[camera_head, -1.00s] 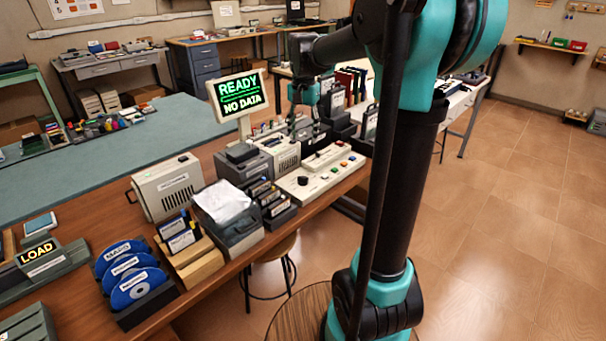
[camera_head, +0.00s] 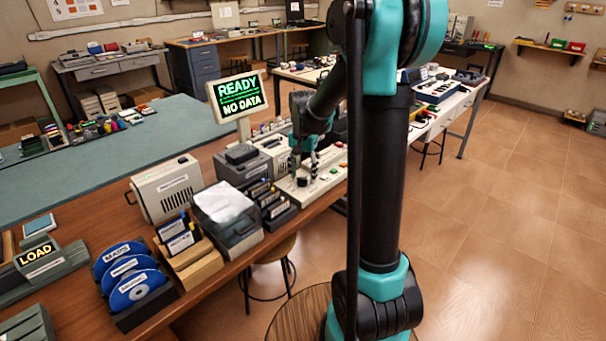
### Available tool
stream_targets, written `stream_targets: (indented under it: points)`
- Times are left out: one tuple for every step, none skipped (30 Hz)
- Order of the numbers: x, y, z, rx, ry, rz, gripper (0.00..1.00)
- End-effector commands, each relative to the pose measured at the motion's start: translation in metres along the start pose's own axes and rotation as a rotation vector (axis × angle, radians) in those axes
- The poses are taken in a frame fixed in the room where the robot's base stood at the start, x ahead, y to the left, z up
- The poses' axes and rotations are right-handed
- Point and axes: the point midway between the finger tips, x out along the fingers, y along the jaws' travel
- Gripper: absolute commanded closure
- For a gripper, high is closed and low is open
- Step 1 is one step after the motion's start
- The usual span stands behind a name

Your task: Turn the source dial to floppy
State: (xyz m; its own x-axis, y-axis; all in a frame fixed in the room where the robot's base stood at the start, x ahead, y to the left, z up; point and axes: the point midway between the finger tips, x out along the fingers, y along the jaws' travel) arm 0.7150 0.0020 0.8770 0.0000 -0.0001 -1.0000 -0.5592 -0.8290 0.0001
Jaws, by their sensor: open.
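A small black dial (camera_head: 303,182) stands on a pale control panel (camera_head: 325,180) at the front edge of the wooden bench. The panel also carries small coloured buttons. My gripper (camera_head: 304,170) is open and points down just above and behind the dial in the picture. I cannot tell whether its fingertips touch the dial. The dial's markings are too small to read. A monitor (camera_head: 238,95) behind the panel reads "READY" and "NO DATA" in green.
Left of the panel stand a rack of cartridges (camera_head: 270,200), a grey box with a white sheet (camera_head: 226,213), floppy disks (camera_head: 178,235) and blue discs (camera_head: 137,285). A beige machine (camera_head: 167,190) stands behind them. A stool (camera_head: 277,250) stands below the bench edge.

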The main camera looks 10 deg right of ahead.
Motion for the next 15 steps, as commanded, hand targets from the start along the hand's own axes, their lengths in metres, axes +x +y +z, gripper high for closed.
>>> stream_targets:
  points:
    - [0.0005, 0.0000, -0.0001, 0.000, 0.000, 0.000, 0.48]
    - [0.0005, 0.0000, 0.0000, 0.000, 0.000, 0.000, 0.48]
    - [0.0005, -0.0001, 0.0000, 0.000, 0.000, 0.000, 0.48]
    - [0.0004, 0.0000, -0.0001, 0.000, 0.000, 0.000, 0.48]
    - [0.0004, 0.0000, -0.0001, 0.000, 0.000, 0.000, 0.48]
    - [0.0004, -0.0001, -0.0001, 0.000, 0.000, 0.000, 0.48]
    - [0.0003, 0.0000, -0.0001, 0.000, 0.000, 0.000, 0.49]
    - [0.0003, -0.0001, -0.0001, 0.000, 0.000, 0.000, 0.53]
    - [0.0003, -0.0001, -0.0001, 0.000, 0.000, 0.000, 0.58]
    - [0.0003, 0.0000, -0.0001, 0.000, 0.000, 0.000, 0.62]
    - [0.0003, -0.0001, -0.0001, 0.000, 0.000, 0.000, 0.66]
    - [0.0002, -0.0001, -0.0001, 0.000, 0.000, 0.000, 0.71]
    - [0.0002, -0.0001, -0.0001, 0.000, 0.000, 0.000, 0.74]
    - [0.0002, 0.0000, -0.0001, 0.000, 0.000, 0.000, 0.78]
    - [0.0002, 0.0000, -0.0001, 0.000, 0.000, 0.000, 0.83]
